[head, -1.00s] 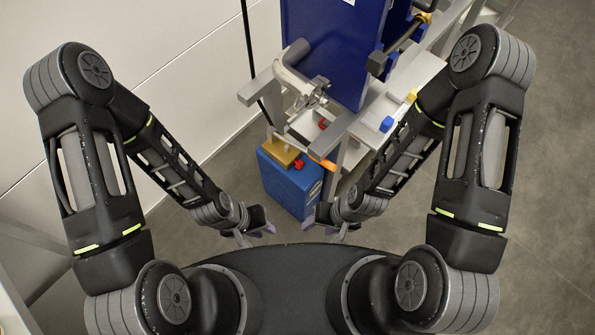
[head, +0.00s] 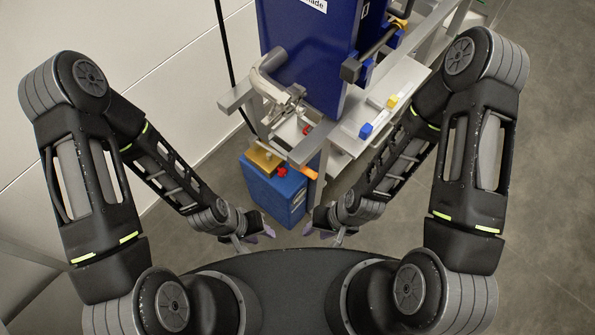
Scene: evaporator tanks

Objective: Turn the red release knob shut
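A red knob (head: 282,172) sits on top of a blue box (head: 276,195) low near the floor, beside a brass-coloured block (head: 264,158). A second small red part (head: 306,130) shows higher up, under the metal fittings of the blue tank (head: 310,45). I cannot tell for certain which is the release knob. My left gripper (head: 254,236) is open and empty, in front of the blue box and to its left. My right gripper (head: 323,233) is open and empty, in front of the box and to its right. Neither touches a knob.
A grey metal frame (head: 375,115) with blue and yellow blocks stands right of the tank. An orange handle (head: 308,173) sticks out above the box's right side. A white wall is on the left. Bare floor (head: 540,190) lies to the right.

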